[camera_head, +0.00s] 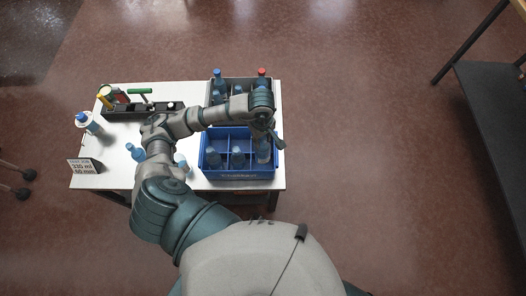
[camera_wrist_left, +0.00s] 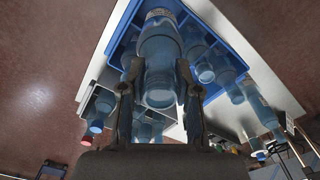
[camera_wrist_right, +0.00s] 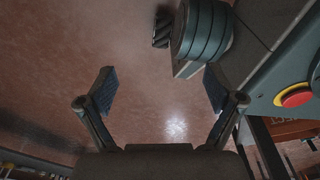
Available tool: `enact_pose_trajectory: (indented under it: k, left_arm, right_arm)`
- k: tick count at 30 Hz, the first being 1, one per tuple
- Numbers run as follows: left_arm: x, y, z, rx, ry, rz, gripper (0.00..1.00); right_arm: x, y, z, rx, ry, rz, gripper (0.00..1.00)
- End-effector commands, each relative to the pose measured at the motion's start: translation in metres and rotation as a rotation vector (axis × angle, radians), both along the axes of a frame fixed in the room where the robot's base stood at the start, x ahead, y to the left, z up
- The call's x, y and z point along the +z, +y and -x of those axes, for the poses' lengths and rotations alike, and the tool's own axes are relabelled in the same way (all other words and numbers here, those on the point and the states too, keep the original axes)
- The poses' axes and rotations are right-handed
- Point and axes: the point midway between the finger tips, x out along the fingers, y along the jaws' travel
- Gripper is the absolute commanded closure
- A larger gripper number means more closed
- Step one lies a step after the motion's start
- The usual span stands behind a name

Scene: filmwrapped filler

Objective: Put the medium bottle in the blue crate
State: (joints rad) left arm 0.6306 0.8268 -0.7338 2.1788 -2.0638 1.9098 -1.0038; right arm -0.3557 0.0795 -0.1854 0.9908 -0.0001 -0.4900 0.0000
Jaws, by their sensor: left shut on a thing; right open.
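The blue crate (camera_head: 240,174) sits at the front right of the white table and has divided compartments. My left gripper (camera_wrist_left: 158,80) is shut on a translucent blue bottle (camera_wrist_left: 160,50), which also shows at the crate's right side in the head view (camera_head: 263,152). The bottle is over or within the right compartment; how deep it sits I cannot tell. Other blue bottles (camera_head: 237,157) stand in the crate's left and middle compartments. My right gripper (camera_wrist_right: 157,88) is open and empty above the floor, outside the head view.
A grey crate (camera_head: 247,82) with several bottles, one red-capped (camera_head: 262,77), stands behind the blue crate. Loose bottles (camera_head: 135,152) stand on the table's left. A sign (camera_head: 83,166) reads 330 ml, 60 mm. A black tool rack (camera_head: 145,108) lies at the back left.

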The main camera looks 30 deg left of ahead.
Motion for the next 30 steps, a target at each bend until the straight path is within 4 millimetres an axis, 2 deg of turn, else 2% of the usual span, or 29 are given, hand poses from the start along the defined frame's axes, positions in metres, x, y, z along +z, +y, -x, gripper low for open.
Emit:
enact_pose_trajectory:
  k: [1,3,6,14,19,21,30]
  left_arm:
    - [-0.016,0.0,0.001,0.001,0.007,0.0,1.0]
    - [-0.034,0.001,0.0,0.001,0.005,0.0,1.0]
    - [-0.052,0.0,0.0,0.0,0.004,0.001,1.0]
    - [-0.073,0.001,-0.001,0.0,0.0,0.001,1.0]
    - [-0.099,0.0,-0.001,0.0,0.002,0.001,1.0]
    - [-0.104,0.0,-0.001,0.0,0.001,0.0,1.0]
    - [-0.105,0.001,-0.002,-0.001,-0.001,0.0,1.0]
  right_arm:
    - [0.0,-0.002,0.004,0.001,0.004,0.003,0.08]
    - [0.0,-0.006,0.007,0.002,0.01,0.007,0.08]
    - [0.0,-0.012,0.007,0.005,0.012,0.015,0.08]
    - [0.001,-0.012,-0.002,0.004,0.003,0.016,0.08]
    - [0.001,-0.008,-0.004,0.002,0.002,0.011,0.08]
    - [0.002,-0.005,-0.006,0.001,-0.003,0.008,0.08]
    - [0.002,0.0,-0.009,-0.001,-0.005,0.001,0.08]
